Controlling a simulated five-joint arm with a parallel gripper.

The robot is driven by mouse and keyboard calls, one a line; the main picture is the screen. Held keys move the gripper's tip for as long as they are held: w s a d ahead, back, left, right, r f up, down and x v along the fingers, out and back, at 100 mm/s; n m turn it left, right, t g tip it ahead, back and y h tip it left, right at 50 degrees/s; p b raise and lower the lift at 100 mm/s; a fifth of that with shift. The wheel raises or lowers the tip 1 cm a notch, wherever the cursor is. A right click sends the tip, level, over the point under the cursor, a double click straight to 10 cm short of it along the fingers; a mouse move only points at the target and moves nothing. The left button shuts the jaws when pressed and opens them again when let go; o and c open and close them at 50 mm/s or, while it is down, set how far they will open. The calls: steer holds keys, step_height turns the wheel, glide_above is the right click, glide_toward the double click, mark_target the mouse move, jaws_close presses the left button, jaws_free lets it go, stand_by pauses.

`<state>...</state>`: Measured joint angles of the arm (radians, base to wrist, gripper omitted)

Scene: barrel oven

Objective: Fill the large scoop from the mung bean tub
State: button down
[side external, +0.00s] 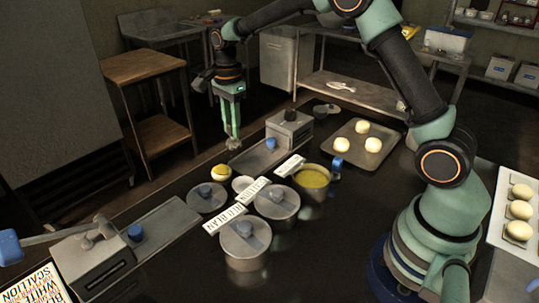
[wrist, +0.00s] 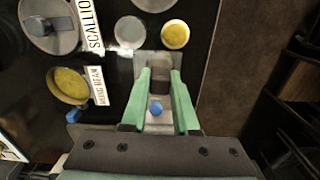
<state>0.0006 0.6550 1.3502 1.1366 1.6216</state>
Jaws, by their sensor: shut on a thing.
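The mung bean tub (side external: 312,180) is an open metal tub full of yellow beans, at the middle right of the counter. It shows at left in the wrist view (wrist: 70,84), beside its label. My gripper (side external: 233,143) hangs pointing down, left of the tub and well apart from it. In the wrist view its green fingers (wrist: 160,78) are shut on a dark grey block-like thing (wrist: 160,76), which looks like the large scoop's handle. The scoop's bowl is not clearly visible. A blue part (side external: 336,165) stands at the tub's edge.
Lidded tubs (side external: 245,245) and label cards stand in front of the mung bean tub. A yellow-filled bowl (side external: 221,173) is below my gripper. A metal press (side external: 290,128) stands behind right. A tray of pale balls (side external: 362,150) lies farther right.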

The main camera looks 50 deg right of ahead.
steer(key=s+d, duration=0.4)
steer(key=s, duration=0.6)
steer(key=s+d, duration=0.4)
steer(key=s, duration=0.6)
steer(key=shift+a+f, duration=0.15)
steer(key=shift+f, duration=2.35)
steer(key=shift+f, duration=0.6)
step_height(320, 180, up, 7)
stand_by(0.3)
